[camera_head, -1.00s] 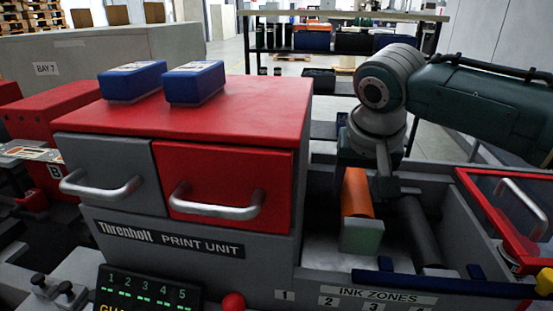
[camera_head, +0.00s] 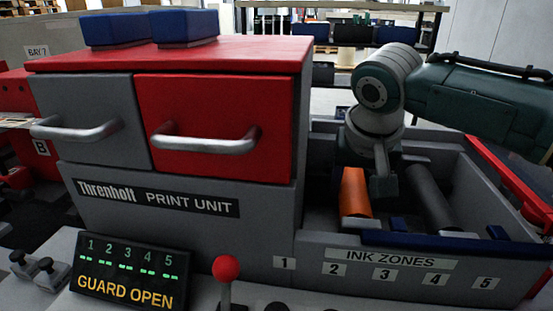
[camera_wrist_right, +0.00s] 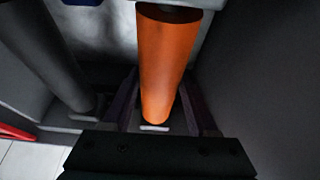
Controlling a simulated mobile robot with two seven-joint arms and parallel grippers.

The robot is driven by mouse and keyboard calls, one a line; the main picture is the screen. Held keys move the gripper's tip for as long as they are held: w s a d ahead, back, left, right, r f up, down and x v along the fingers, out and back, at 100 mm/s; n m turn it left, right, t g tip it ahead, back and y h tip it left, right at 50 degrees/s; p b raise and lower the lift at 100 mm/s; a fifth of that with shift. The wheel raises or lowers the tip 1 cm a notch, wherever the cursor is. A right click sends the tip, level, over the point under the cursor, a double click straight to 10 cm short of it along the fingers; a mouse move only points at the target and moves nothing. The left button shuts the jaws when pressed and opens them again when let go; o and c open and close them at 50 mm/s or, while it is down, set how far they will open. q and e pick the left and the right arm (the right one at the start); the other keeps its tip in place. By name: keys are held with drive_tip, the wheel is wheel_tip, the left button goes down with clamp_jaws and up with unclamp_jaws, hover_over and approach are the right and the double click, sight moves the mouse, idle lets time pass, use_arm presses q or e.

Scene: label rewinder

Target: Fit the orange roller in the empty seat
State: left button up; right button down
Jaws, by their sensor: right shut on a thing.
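The orange roller (camera_head: 355,193) is in the left part of the open grey trough, beside a dark grey roller (camera_head: 432,198). My right gripper (camera_head: 382,183) is shut on the orange roller; in the right wrist view the roller (camera_wrist_right: 167,60) runs between its two dark fingers (camera_wrist_right: 165,100). The roller's near end is close to the trough's front wall. The empty seat under it is mostly hidden, and I cannot tell whether the roller's ends touch it. The dark grey roller also shows in the right wrist view (camera_wrist_right: 48,55). My left gripper is out of view.
The print unit (camera_head: 270,205) with its red top walls the trough's left side. A blue strip (camera_head: 445,243) runs along the front wall. A red-framed guard (camera_head: 510,185) is at the right. A display (camera_head: 130,272) reads GUARD OPEN, next to a red-knobbed lever (camera_head: 226,268).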

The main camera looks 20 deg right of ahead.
drive_tip(key=shift+f, duration=0.25)
idle(0.6)
drive_tip(key=shift+c, duration=1.7)
unclamp_jaws()
drive_tip(key=shift+o, duration=1.2)
drive_tip(key=shift+f, duration=0.15)
